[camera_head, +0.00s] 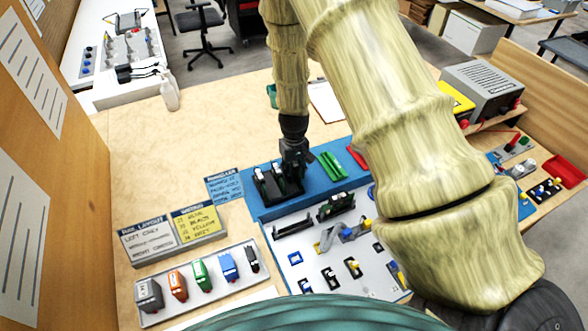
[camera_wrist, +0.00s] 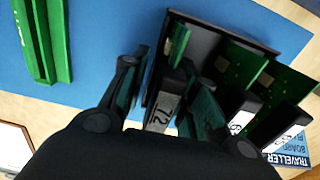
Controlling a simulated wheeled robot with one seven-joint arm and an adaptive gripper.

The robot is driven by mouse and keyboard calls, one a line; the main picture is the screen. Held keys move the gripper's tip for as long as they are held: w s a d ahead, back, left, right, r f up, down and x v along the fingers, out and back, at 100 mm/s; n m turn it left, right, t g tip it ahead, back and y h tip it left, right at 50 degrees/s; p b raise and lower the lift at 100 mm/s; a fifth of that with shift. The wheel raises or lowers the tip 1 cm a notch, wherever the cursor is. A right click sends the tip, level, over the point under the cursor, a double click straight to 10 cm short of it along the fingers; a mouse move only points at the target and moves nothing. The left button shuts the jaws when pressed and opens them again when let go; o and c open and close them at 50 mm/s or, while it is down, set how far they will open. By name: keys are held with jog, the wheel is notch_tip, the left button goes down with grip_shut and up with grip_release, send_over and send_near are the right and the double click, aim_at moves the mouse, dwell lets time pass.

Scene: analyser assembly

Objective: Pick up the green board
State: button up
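A black rack (camera_head: 268,196) holding green boards stands on the blue strip, left of centre in the head view. My gripper (camera_head: 293,172) points down over the rack's right end. In the wrist view its fingers (camera_wrist: 165,98) are apart and straddle the end green board (camera_wrist: 178,45), whose label reads something like "72". Small gaps seem to show beside this board. The middle board (camera_wrist: 235,65) and far board (camera_wrist: 285,82) stand to the right. My gripper partly hides the rack.
A green rail piece (camera_head: 332,165) lies right of the rack; it also shows in the wrist view (camera_wrist: 42,40). A blue sign (camera_head: 224,185) is left of the rack. A white panel with small parts (camera_head: 300,262) lies in front.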

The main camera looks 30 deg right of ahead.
grip_shut()
jog(key=shift+r, duration=0.1)
notch_tip(320, 180, up, 8)
jog(key=shift+b, duration=1.1)
jog(key=shift+r, duration=0.95)
